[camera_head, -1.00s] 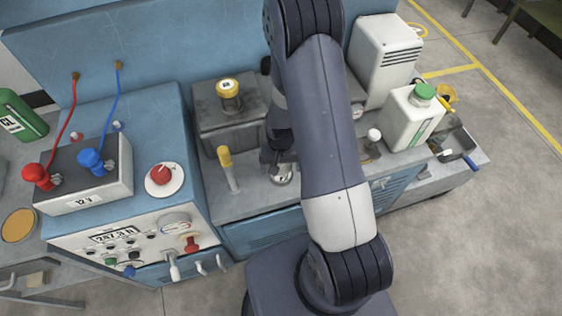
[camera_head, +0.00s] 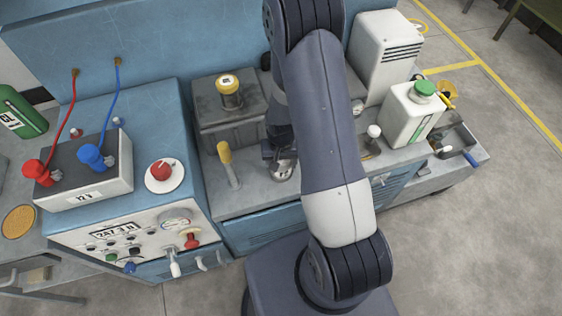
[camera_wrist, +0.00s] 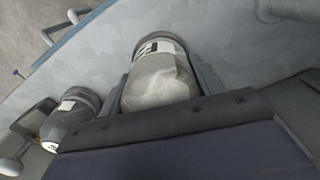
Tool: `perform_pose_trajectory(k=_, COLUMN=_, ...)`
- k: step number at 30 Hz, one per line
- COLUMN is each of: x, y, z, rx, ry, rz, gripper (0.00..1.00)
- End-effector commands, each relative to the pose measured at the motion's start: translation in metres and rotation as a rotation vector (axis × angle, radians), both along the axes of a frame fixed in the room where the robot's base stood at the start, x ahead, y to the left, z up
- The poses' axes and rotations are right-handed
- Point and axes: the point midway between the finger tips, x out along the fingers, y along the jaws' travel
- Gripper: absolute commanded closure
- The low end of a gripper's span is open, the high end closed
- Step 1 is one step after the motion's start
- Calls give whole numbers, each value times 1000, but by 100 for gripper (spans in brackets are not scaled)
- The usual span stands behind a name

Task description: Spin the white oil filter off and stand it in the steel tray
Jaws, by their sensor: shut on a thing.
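My gripper (camera_wrist: 160,62) is shut on a pale, whitish cylinder with a dark label band, which I take for the white oil filter (camera_wrist: 160,85). One finger lies along each side of it in the wrist view. In the head view my arm hides most of the gripper (camera_head: 272,152); a pale round part (camera_head: 283,170) shows just below it, above the bench. I cannot tell whether the filter is still threaded on. The steel tray (camera_head: 460,138) is at the right end of the bench, with a blue-handled tool (camera_head: 470,160) at it.
A second labelled canister (camera_wrist: 72,118) lies left of the filter in the wrist view. A white jug with green cap (camera_head: 411,115) stands between arm and tray.

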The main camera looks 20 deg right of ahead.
Motion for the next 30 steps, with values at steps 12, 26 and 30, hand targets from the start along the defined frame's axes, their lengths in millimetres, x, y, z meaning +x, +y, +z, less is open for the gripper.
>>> perform_pose_trajectory(k=12, x=0, y=-2, z=-2, rx=0, ry=-1, rz=374, gripper=70)
perform_pose_trajectory(k=26, x=0, y=-2, z=-1, rx=0, ry=1, rz=459, gripper=70)
perform_pose_trajectory(k=30, x=0, y=-2, z=-3, rx=0, ry=0, rz=563, gripper=70)
